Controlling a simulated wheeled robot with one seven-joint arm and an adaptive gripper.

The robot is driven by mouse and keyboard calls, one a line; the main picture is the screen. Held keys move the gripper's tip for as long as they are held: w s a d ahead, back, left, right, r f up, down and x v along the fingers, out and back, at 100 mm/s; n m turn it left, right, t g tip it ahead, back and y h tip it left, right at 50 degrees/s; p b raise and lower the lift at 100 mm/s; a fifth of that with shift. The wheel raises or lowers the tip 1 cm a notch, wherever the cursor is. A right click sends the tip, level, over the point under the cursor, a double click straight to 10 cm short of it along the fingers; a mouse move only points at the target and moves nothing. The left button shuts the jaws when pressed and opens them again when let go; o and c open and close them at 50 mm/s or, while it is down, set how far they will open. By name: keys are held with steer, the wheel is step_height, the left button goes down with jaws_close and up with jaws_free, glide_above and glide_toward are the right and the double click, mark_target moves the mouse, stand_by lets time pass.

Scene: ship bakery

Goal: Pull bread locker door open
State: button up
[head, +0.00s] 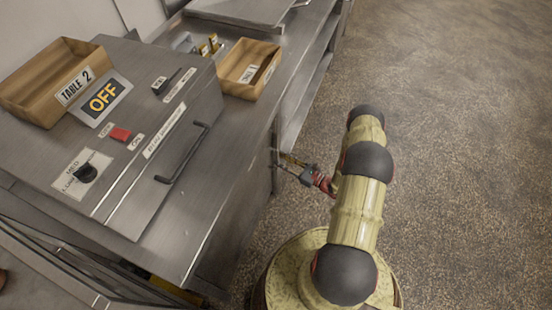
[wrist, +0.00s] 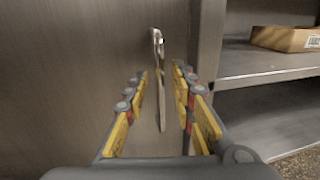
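The locker door is a plain brushed-steel panel (wrist: 70,60) filling the left and middle of the wrist view. Its upright metal bar handle (wrist: 158,48) stands near the door's right edge. My gripper (wrist: 161,78) is open, with yellow-padded fingers on either side of the handle. Gaps show between the handle and both fingers; the lower part of the handle runs down between them. In the head view my gripper (head: 287,160) is at the side of the steel counter, below its top edge. The handle is not clear there, and the door face is mostly hidden by the counter.
Open steel shelves (wrist: 265,62) lie right of the door, with a cardboard-coloured box (wrist: 287,39). On the counter are a steel appliance with a bar handle (head: 183,153), a "TABLE 2" wooden tray (head: 28,88) and another wooden tray (head: 262,54). The speckled floor (head: 465,150) at right is clear.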

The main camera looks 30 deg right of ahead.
steer(key=shift+b+x, duration=0.3)
steer(key=shift+x, duration=1.3)
steer(key=shift+c, duration=0.6)
jaws_close()
